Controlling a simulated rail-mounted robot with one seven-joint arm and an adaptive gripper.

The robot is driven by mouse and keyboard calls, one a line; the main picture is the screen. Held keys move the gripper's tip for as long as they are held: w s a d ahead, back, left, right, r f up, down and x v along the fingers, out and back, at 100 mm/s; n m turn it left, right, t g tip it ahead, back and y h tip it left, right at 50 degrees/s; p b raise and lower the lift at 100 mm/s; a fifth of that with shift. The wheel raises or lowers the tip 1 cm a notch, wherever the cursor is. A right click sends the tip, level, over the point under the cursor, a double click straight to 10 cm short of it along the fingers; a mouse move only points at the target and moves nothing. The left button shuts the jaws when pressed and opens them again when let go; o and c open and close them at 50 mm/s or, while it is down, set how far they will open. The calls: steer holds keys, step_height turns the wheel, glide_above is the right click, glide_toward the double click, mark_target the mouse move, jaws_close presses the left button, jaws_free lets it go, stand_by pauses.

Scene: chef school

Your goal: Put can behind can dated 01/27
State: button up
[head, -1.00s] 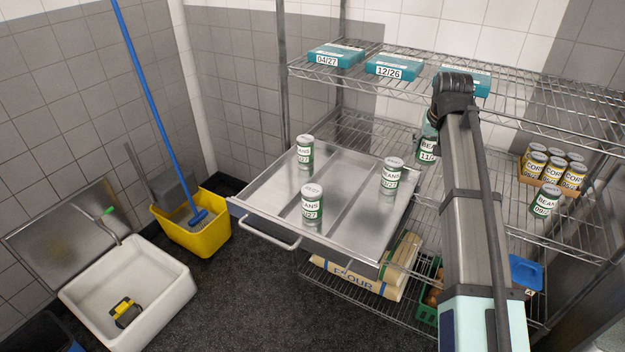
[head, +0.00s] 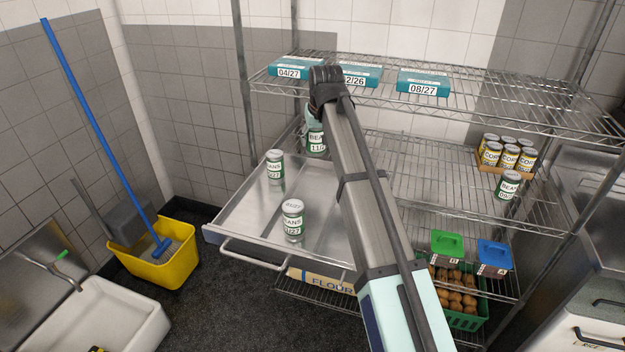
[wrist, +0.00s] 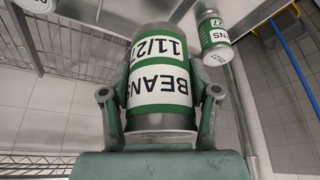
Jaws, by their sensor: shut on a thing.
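My gripper (wrist: 163,95) is shut on a green-and-white beans can dated 11/27 (wrist: 160,70). In the head view the held can (head: 316,143) is above the far part of the pulled-out metal tray (head: 245,212), partly hidden by my arm. Two beans cans stand upright on the tray: one at the far left (head: 275,168) and one nearer the front (head: 292,220). The front can's label ends in 1/27; the far-left one's month is unclear. In the wrist view a can ending in 27 (wrist: 213,32) is at right, apart from the held can.
Dividers run along the tray. Date-labelled teal boxes (head: 289,67) sit on the top wire shelf above. Corn cans (head: 507,158) and another beans can (head: 508,185) stand on the right of the middle shelf. A yellow mop bucket (head: 160,255) is on the floor at left.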

step_height(320, 180, down, 15)
steer(key=p, duration=0.3)
steer(key=shift+a, duration=0.1)
steer(key=o, duration=1.4)
steer(key=shift+f, duration=0.1)
steer(key=shift+o, duration=0.2)
steer(key=b+v, duration=0.2)
steer(key=v, duration=1)
